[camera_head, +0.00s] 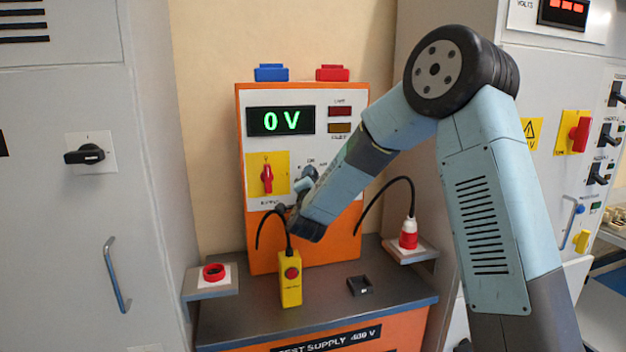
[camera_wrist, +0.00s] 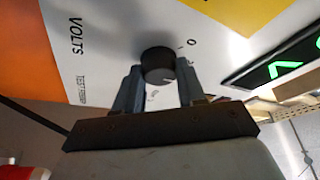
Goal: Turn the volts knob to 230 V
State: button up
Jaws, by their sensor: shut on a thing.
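The volts knob (camera_wrist: 157,66) is black and round with a pale pointer mark, on a white panel above the word VOLTS. In the wrist view it sits between the two fingers of my gripper (camera_wrist: 158,78), which is shut on it. In the head view my gripper (camera_head: 304,184) reaches the panel right of a red switch (camera_head: 267,178) on a yellow plate, and partly hides the knob. The green display (camera_head: 281,121) on the orange-framed test supply (camera_head: 243,240) reads 0 V. The exact mark under the pointer is too small to tell.
A yellow pendant box with a red button (camera_head: 291,279) stands on the bench (camera_head: 245,325) below my gripper, its black cable close by. A red socket (camera_head: 214,272) is at left and a red-white plug (camera_head: 408,234) at right. Grey cabinets flank the supply.

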jog(key=shift+d+f+m, duration=0.15)
jog(key=shift+d+m, duration=0.05)
jog(key=shift+m, duration=0.1)
jog(key=o, duration=1.1)
jog(key=shift+c, duration=0.2)
jog(key=shift+a, duration=0.1)
jog(key=v, duration=1.3)
jog(key=shift+s, duration=0.4)
